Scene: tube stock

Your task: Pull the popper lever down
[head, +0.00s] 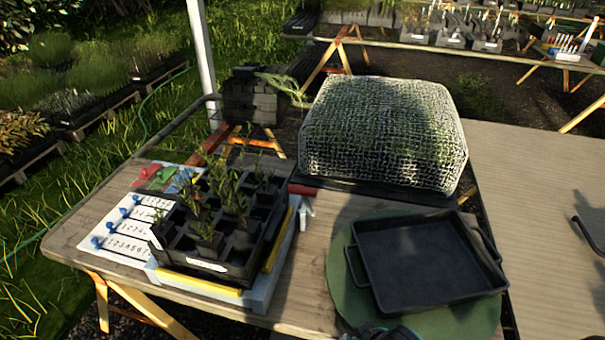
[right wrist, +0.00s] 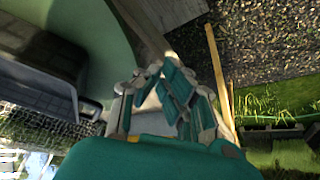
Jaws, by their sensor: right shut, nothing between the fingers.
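The popper (head: 258,285) is a pale frame with a yellow strip on the wooden bench, under a black cell tray (head: 215,262) of seedlings. A red bar (head: 302,190) sticks out at its back right; I take it for the lever, but I cannot be sure. My right gripper (right wrist: 168,82) shows in the right wrist view with its teal-padded fingers shut and empty. It is near the bench edge and the green round mat, apart from the popper. A dark piece at the bottom of the head view may be part of it. My left gripper is not in view.
An empty black tray (head: 422,262) with side handles lies on the green mat (head: 343,285). A mesh-covered block (head: 385,135) stands behind. White number cards (head: 120,228) with blue knobs lie left. A dark curved handle (head: 588,235) shows at the right over bare tabletop.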

